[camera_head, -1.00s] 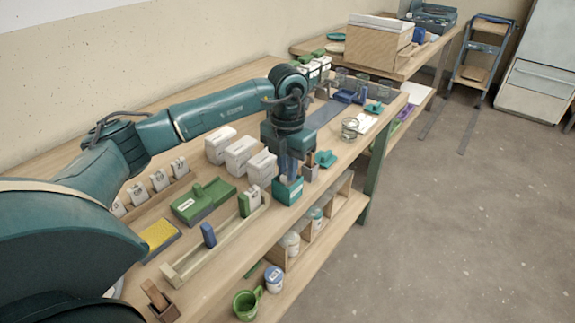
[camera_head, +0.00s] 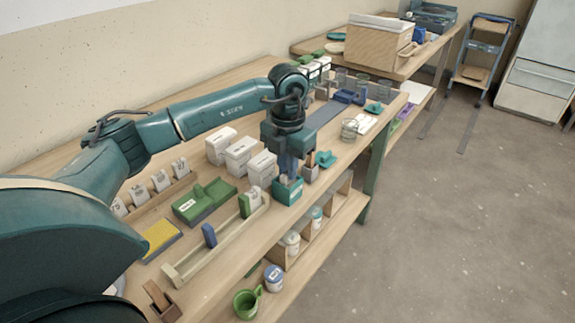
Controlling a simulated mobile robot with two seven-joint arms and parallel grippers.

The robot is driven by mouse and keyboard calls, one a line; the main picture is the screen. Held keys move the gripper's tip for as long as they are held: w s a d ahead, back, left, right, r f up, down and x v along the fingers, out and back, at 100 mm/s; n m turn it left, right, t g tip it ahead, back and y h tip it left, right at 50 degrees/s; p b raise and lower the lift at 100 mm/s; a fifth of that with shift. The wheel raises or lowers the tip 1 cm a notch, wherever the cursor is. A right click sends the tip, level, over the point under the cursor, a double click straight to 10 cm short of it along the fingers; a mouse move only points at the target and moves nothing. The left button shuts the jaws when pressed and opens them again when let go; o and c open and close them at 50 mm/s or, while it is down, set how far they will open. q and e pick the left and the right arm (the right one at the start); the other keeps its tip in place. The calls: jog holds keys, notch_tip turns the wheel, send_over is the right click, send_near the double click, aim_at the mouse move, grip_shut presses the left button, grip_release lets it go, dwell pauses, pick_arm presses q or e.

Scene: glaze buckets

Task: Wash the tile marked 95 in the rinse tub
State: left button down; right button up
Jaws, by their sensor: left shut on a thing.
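A small teal tub (camera_head: 287,191) with a white label stands near the table's front edge; I take it to be the rinse tub. My left gripper (camera_head: 289,177) points straight down with its fingertips at the tub's opening. It is shut on a thin thing, probably a tile, mostly hidden by the fingers and tub wall; no number can be read on it. My right gripper is not in view.
A green block tray (camera_head: 203,201), a yellow sponge (camera_head: 161,237) and white boxes (camera_head: 240,155) stand left of the tub. A brown holder (camera_head: 311,172) and a teal-handled thing (camera_head: 325,158) stand close to its right. A glass jar (camera_head: 350,128) is farther right.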

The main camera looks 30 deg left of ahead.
pick_arm(q)
jog(key=shift+f, duration=0.3)
jog(key=shift+r+p, duration=0.4)
jog(key=shift+f, duration=0.4)
jog(key=shift+r, duration=0.4)
jog(key=shift+f, duration=0.4)
jog(key=shift+r, duration=0.4)
jog(key=shift+f, duration=0.4)
jog(key=shift+r+p, duration=0.35)
jog(key=shift+r, duration=0.05)
jog(key=shift+f+b, duration=0.3)
jog(key=shift+f, duration=0.1)
jog(key=shift+r+p, duration=0.35)
jog(key=shift+f, duration=0.35)
jog(key=shift+r, duration=0.1)
